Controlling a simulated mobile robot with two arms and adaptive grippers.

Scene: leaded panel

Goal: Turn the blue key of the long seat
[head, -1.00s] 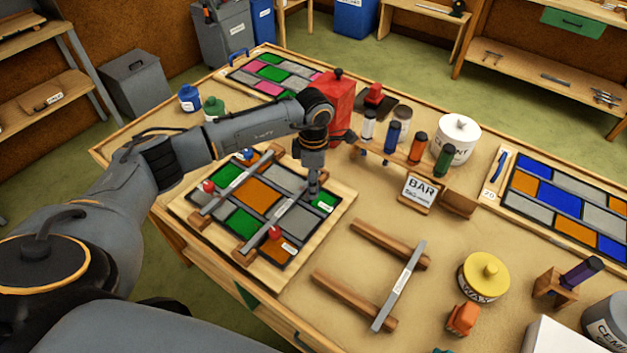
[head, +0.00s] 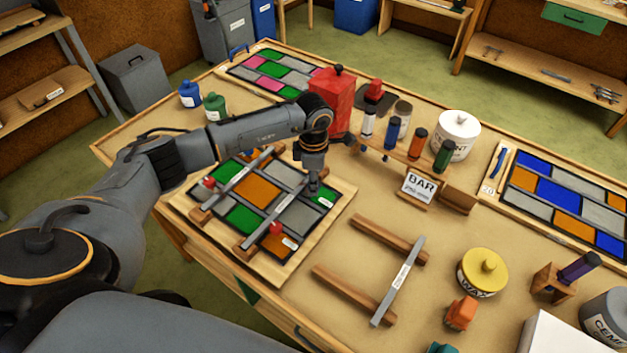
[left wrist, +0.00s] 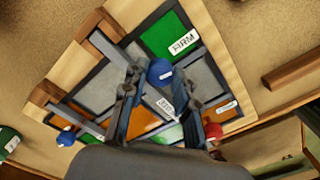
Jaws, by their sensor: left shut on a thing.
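The leaded panel (head: 295,262) lies on the table with green, orange and grey panes under two grey bars. My left gripper (head: 314,185) points down at the far end of the right-hand bar (head: 262,226). In the left wrist view its fingers (left wrist: 160,80) are around a blue key (left wrist: 160,72), shut on it. The gripper hides this key in the head view. A white label beside the key is too small to read surely. A second blue key (left wrist: 66,137) and a red key (left wrist: 214,130) also show there. My right gripper is not in view.
A spare bar (head: 400,280) lies across two wooden strips to the right. A red container (head: 331,100) and a rack of bottles (head: 405,152) stand behind the panel. A yellow-lidded wax tin (head: 483,272) stands further right. Bare table shows around the strips.

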